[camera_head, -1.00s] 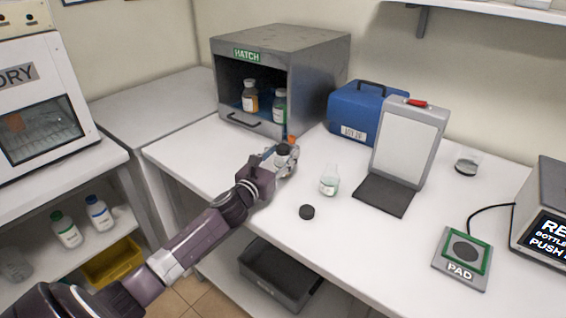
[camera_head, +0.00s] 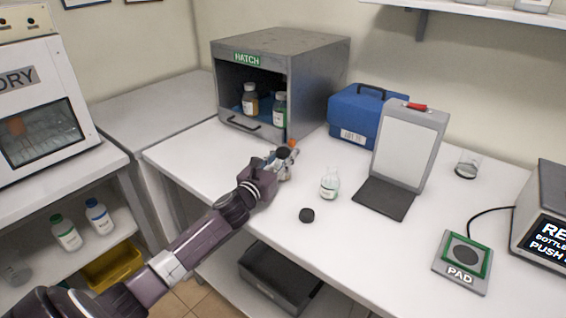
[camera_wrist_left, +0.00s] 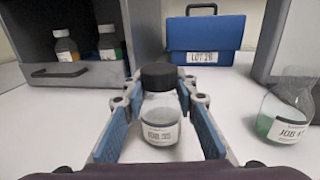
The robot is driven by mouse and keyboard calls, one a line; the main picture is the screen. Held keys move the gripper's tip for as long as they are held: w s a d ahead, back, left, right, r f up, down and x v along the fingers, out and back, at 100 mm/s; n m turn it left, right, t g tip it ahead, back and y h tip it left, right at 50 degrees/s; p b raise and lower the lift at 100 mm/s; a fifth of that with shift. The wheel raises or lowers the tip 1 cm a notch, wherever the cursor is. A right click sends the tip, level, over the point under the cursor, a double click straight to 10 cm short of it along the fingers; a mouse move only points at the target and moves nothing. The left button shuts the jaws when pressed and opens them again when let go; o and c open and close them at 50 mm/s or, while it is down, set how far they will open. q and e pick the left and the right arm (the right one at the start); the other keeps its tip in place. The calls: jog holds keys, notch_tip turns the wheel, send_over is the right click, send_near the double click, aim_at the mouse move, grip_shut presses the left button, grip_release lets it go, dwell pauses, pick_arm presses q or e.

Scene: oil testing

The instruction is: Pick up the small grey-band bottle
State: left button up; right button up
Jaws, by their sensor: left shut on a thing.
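A small clear bottle with a black cap and a white label (camera_wrist_left: 160,118) stands upright between the blue-padded fingers of my left gripper (camera_wrist_left: 160,105) in the left wrist view. The gripper is shut on it. A grey band on it cannot be made out. In the head view the left gripper (camera_head: 284,164) is over the bench in front of the hatch, with the bottle's dark cap (camera_head: 283,153) showing between the fingers. Whether the bottle touches the bench is hidden. My right gripper is not in view.
The open hatch (camera_head: 315,47) holds two bottles behind the gripper. A flask (camera_head: 330,187) and a loose black cap (camera_head: 307,215) are to its right and front. A blue case (camera_head: 360,112), a clipboard stand (camera_head: 410,150) and a pad (camera_head: 463,262) stand farther right.

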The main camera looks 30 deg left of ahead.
pick_arm(q)
notch_tip(320, 180, up, 32)
jog(key=p, duration=1.4)
jog(key=shift+p, duration=0.4)
jog(key=m+p, duration=0.6)
jog(key=shift+m, duration=0.4)
jog(key=shift+p, duration=0.3)
